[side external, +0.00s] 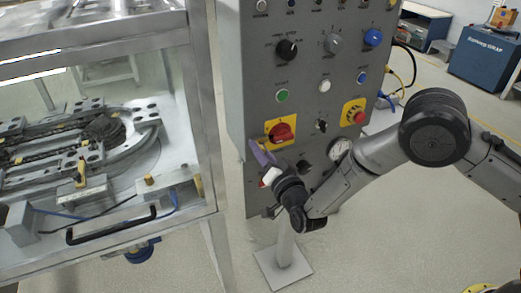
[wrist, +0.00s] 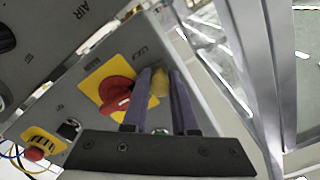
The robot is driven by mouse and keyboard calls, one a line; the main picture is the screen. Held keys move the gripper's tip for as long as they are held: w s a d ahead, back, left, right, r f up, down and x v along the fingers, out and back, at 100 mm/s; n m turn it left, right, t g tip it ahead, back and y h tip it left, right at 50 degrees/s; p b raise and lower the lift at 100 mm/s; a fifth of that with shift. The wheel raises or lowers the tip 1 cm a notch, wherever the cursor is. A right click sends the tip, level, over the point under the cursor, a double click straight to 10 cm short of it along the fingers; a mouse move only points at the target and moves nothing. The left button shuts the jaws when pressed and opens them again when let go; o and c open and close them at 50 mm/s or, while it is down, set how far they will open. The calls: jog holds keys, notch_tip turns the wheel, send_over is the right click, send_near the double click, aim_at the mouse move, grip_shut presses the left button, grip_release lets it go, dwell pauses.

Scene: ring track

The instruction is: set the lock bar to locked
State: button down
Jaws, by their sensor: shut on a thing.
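My gripper (side external: 263,156) is in front of the lower left of the grey control cabinet, just below the red rotary switch (side external: 282,131) on its yellow plate. In the wrist view, the purple fingers of my gripper (wrist: 161,78) are closed on a small rounded yellow piece (wrist: 159,84), perhaps an end of the lock bar. The rest of that piece is hidden by the fingers. The red switch (wrist: 116,93) also shows in the wrist view, close to the left of the fingers. I cannot read the lock bar's position.
The grey cabinet (side external: 251,79) carries several knobs and buttons, a red button on a yellow plate (side external: 355,112) and a gauge (side external: 340,149). A metal-framed enclosure (side external: 208,110) with a ring track (side external: 130,150) stands close on the left. A narrow gap lies between them.

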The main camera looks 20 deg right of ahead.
jog(key=shift+d, duration=1.05)
jog(key=c, duration=0.7)
grip_release()
jog(key=s, duration=1.4)
